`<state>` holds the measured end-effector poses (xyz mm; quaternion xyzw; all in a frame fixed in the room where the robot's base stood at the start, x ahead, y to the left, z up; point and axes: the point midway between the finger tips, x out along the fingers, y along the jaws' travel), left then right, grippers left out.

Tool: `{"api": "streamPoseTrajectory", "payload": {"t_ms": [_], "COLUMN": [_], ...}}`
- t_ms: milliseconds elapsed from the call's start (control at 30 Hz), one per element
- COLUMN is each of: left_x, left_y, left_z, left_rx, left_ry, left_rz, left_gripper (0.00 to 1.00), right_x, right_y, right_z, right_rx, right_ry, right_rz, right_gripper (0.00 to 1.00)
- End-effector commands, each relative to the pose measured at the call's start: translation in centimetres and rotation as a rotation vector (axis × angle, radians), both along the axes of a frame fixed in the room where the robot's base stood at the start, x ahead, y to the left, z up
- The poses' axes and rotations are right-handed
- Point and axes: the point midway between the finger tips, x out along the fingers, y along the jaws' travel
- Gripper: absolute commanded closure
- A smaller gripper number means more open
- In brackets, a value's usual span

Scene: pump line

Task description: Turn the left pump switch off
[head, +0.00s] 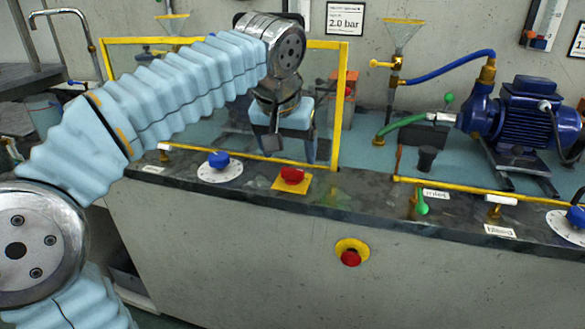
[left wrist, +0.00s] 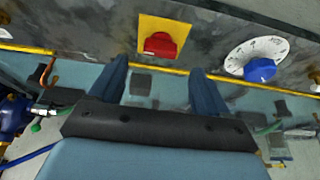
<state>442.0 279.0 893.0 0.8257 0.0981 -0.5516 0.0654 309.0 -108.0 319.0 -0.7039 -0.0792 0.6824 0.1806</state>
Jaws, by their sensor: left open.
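The left pump switch is a red knob (head: 292,175) on a yellow plate (head: 277,184), on the dark counter edge near the middle of the head view. In the left wrist view the red switch (left wrist: 160,45) shows at top centre, beyond the fingertips. I cannot tell its on or off setting. My left gripper (head: 290,150) hangs just behind and above the switch in the head view, apart from it. In the left wrist view its two dark blue fingers (left wrist: 160,82) are spread with nothing between them. My right gripper is out of view.
A blue dial knob (head: 219,159) on a white scale sits left of the switch. A red stop button (head: 350,257) is on the front panel below. A yellow frame (head: 343,100) stands close around the gripper. A blue pump (head: 525,115) and green-handled valve (head: 421,203) are to the right.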

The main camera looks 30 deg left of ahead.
Motion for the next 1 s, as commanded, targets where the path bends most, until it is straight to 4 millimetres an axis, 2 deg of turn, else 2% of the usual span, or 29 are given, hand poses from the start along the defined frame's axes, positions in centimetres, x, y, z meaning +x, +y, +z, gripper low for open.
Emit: {"api": "streamPoseTrajectory", "payload": {"t_ms": [33, 100, 233, 400, 667, 1000], "left_x": [0.4, 0.8, 1.5, 1.9, 1.9, 1.9], "left_y": [0.1, 0.2, 0.3, 0.4, 0.4, 0.4], "left_z": [-1.2, -2.4, -3.9, -4.7, -4.8, -4.7], "left_rx": [0.001, 0.000, 0.001, 0.000, 0.000, 0.000], "left_ry": [0.003, 0.003, 0.003, 0.001, 0.001, 0.000], "left_rz": [0.001, 0.000, -0.001, 0.000, 0.000, 0.000], "left_gripper": [0.23, 0.23, 0.23, 0.23, 0.25, 0.77], "right_x": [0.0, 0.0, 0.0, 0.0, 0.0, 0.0], "right_y": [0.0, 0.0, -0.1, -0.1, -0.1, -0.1], "right_z": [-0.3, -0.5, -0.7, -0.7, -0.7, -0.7], "right_rx": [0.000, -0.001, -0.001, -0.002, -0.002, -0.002], "right_ry": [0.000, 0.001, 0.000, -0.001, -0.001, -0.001], "right_rz": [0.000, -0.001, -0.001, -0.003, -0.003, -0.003], "right_gripper": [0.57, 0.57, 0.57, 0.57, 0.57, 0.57]}}
